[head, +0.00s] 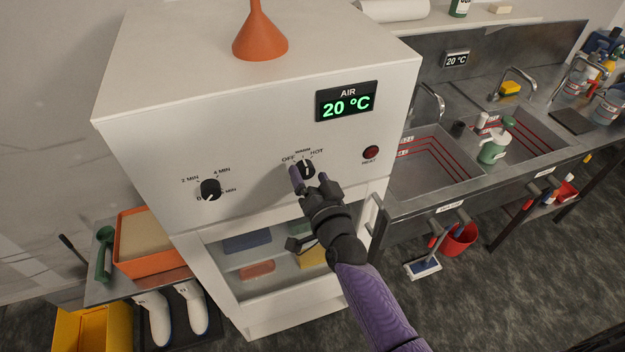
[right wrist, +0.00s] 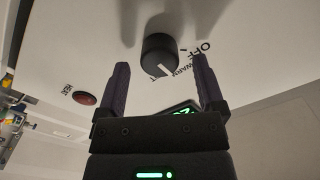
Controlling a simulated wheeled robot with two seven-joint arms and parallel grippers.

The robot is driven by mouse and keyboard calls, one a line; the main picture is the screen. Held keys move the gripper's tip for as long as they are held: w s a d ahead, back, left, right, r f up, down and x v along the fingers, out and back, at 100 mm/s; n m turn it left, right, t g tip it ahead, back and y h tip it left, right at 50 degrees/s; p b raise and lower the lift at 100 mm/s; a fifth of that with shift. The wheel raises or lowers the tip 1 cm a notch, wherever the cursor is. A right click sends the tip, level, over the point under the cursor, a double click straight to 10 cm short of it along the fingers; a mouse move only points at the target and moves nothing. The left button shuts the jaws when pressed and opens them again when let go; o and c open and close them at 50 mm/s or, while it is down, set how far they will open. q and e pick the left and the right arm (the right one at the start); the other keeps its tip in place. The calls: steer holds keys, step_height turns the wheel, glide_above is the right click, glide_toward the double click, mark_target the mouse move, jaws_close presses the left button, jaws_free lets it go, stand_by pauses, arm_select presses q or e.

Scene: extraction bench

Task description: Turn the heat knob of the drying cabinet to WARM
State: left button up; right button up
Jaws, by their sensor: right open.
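The drying cabinet (head: 240,115) is a white box with a sloping front panel. Its black heat knob (head: 307,169) sits below the OFF, WARM and HOT labels. The knob's white mark points up, roughly toward WARM; the exact setting is hard to tell. My right gripper (head: 309,179) is open at the knob, one finger on either side in the head view. In the right wrist view the knob (right wrist: 159,54) stands between and just beyond the fingertips (right wrist: 162,72), with gaps visible on both sides. My left gripper is out of view.
The AIR display (head: 346,102) reads 20 °C. A dark red HEAT lamp (head: 370,153) sits right of the knob, a timer knob (head: 209,189) left. An orange funnel (head: 260,40) stands on top. Below is an open-looking compartment with coloured items; sinks (head: 430,165) lie to the right.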

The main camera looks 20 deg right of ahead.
steer(key=s, duration=1)
steer(key=shift+d, duration=0.15)
steer(key=s+f+n+g+b, duration=0.25)
steer(key=s+f+b, duration=0.2)
steer(key=f, duration=0.85)
steer(key=s+f+n+g+y+b, duration=0.1)
steer(key=s+f+g+b, duration=0.4)
steer(key=f, duration=0.8)
steer(key=s+f+n+g+b, duration=0.2)
steer(key=f+b, duration=0.4)
steer(key=f, duration=0.8)
steer(key=s+d+f+n+g+h+b, duration=0.1)
steer(key=s+f+g+b, duration=0.3)
steer(key=s+f, duration=0.6)
steer(key=s+d+f+n+g+b, duration=0.2)
steer(key=s+f+b, duration=0.4)
steer(key=s+f, duration=0.4)
steer(key=shift+s+d+g+h+b, duration=0.4)
steer(key=shift+s+d+g, duration=0.3)
steer(key=shift+g, duration=0.25)
steer(key=shift+w+f+n, duration=0.15)
steer(key=shift+n, duration=0.1)
